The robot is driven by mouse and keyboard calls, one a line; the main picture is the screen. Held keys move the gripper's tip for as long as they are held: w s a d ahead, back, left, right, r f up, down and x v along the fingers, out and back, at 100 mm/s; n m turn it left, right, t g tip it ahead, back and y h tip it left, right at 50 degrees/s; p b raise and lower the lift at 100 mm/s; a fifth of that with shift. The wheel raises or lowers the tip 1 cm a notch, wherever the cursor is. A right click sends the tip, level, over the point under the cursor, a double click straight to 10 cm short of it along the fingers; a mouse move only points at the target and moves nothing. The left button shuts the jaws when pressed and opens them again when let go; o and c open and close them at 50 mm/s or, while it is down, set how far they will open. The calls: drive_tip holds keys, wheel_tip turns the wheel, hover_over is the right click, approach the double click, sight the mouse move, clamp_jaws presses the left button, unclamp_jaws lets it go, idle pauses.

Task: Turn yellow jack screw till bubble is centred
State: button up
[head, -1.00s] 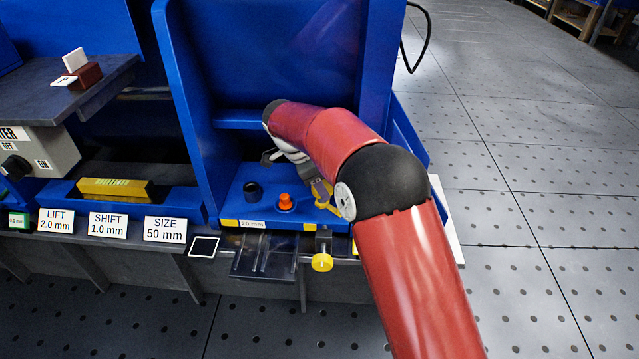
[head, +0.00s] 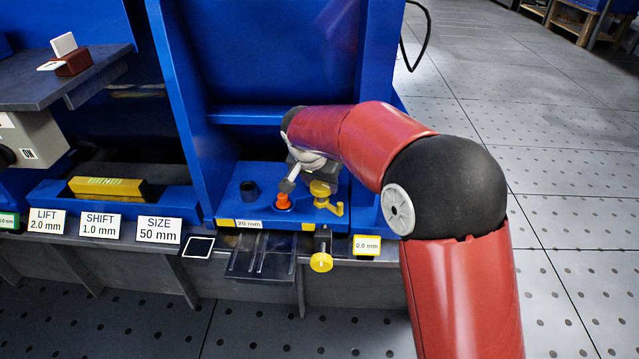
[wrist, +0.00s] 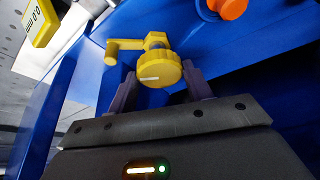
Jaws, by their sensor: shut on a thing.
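In the wrist view a round yellow knob (wrist: 158,70) with a white mark on its face sits between my gripper's (wrist: 160,88) two dark fingers. My gripper is shut on this knob. A yellow crank arm (wrist: 125,46) sticks out to the left behind it. In the head view the knob (head: 321,187) and crank (head: 332,207) show on the blue base, under my wrist, and my fingers are mostly hidden. A yellow bar (head: 107,187) with green markings lies in a blue tray to the left; I cannot make out a bubble.
Another yellow knob (head: 321,262) hangs at the front edge, beside a 0.0 mm tag (head: 367,246). Blue upright panels rise behind and to the left.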

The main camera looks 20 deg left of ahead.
drive_tip(key=n, duration=0.1)
drive_tip(key=n+y+p, duration=0.1)
drive_tip(key=n, duration=0.1)
drive_tip(key=n+y, duration=0.1)
drive_tip(key=n, duration=0.1)
drive_tip(key=shift+w+d+r+p, duration=0.1)
drive_tip(key=shift+d+r+p, duration=0.2)
drive_tip(key=shift+p, duration=0.1)
drive_tip(key=n+y+p, duration=0.1)
drive_tip(key=n, duration=0.1)
drive_tip(key=n+g+p, duration=0.1)
drive_tip(key=n+p, duration=0.1)
drive_tip(key=n, duration=0.1)
drive_tip(key=shift+w+y, duration=0.1)
drive_tip(key=shift+y, duration=0.3)
drive_tip(key=shift+f+n, duration=0.1)
drive_tip(key=shift+n, duration=0.3)
drive_tip(key=o, duration=0.7)
drive_tip(key=shift+o, duration=1.4)
drive_tip(key=shift+f, duration=0.1)
drive_tip(key=p+v, duration=0.1)
drive_tip(key=v, duration=0.6)
drive_tip(key=shift+r, duration=0.4)
drive_tip(key=shift+d, duration=0.15)
